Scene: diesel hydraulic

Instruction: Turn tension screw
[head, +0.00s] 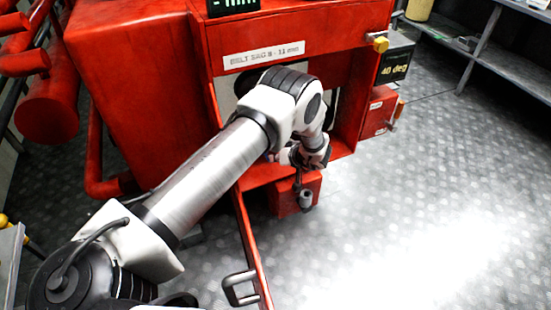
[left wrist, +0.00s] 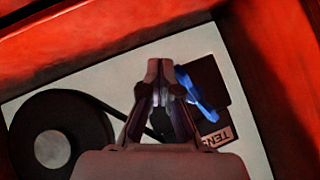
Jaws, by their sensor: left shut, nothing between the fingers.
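The blue tension screw handle (left wrist: 196,92) shows in the left wrist view, just right of my left gripper (left wrist: 161,72). It sits by a dark block, above a label (left wrist: 217,138) that reads "TENS" and is partly hidden. My left gripper's fingers are together with nothing between them. The right finger overlaps the edge of the blue handle in the picture; I cannot tell whether they touch. In the head view my left arm reaches into the red machine's open compartment, and its wrist hides the screw. My right gripper is in neither view.
A black pulley (left wrist: 60,135) with a belt lies left of the gripper on a pale plate. Red walls (left wrist: 275,70) enclose the compartment.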

